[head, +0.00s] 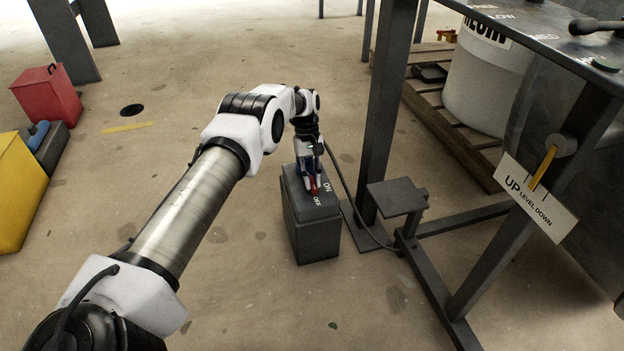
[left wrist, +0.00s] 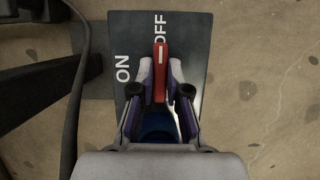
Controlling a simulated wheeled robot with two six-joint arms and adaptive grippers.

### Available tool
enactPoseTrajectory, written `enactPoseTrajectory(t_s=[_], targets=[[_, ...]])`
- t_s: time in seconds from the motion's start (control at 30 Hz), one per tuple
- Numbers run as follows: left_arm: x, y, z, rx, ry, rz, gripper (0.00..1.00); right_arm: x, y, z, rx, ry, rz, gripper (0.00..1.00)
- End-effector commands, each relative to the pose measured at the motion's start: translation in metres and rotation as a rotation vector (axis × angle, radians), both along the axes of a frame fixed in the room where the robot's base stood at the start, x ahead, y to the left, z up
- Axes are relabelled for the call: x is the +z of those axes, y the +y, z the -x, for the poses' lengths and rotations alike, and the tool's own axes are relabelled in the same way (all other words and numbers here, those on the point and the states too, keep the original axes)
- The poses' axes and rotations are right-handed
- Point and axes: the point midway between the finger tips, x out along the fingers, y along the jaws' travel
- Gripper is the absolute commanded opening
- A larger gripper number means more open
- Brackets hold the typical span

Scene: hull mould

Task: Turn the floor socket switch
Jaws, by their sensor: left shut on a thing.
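The floor socket (head: 318,235) is a dark grey box standing on the concrete floor, with white ON and OFF lettering on its top. Its top face also shows in the left wrist view (left wrist: 190,30). The red switch lever (left wrist: 160,72) has a white line and points towards the OFF lettering. My left gripper (left wrist: 160,85) is over the box top, shut on the red lever with a finger on each side. In the head view my left gripper (head: 312,178) reaches down onto the box, partly hiding the lever. My right gripper is not in view.
A dark steel frame (head: 381,110) with a low plate (head: 397,195) stands just right of the socket. A cable (head: 346,185) runs behind the box. A red box (head: 48,95) and a yellow box (head: 18,190) stand left. Bare floor lies in front.

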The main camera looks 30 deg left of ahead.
Motion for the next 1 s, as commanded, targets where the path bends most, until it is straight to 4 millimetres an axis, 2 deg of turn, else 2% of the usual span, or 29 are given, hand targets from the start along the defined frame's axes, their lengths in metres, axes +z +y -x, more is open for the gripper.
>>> enactPoseTrajectory(t_s=[0.2,0.23,0.3,0.67,0.77,0.9,1.0], targets=[[-0.001,0.0,0.001,-0.001,0.001,0.0,0.0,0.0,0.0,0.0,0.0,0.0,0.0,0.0],[-0.001,0.0,0.001,-0.001,0.001,0.0,0.22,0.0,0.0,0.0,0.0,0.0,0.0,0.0],[-0.001,0.0,0.0,-0.001,0.001,0.0,0.4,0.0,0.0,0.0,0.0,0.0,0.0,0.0],[0.005,0.002,-0.002,0.0,-0.001,0.001,0.4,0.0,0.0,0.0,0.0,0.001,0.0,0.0],[0.02,0.006,-0.006,0.001,-0.003,0.0,0.4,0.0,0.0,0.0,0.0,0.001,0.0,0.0],[0.049,0.016,-0.014,-0.001,-0.003,-0.001,0.4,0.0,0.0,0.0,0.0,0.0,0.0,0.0],[0.057,0.019,-0.017,0.0,-0.001,-0.002,0.4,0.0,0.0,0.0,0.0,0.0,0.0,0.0]])
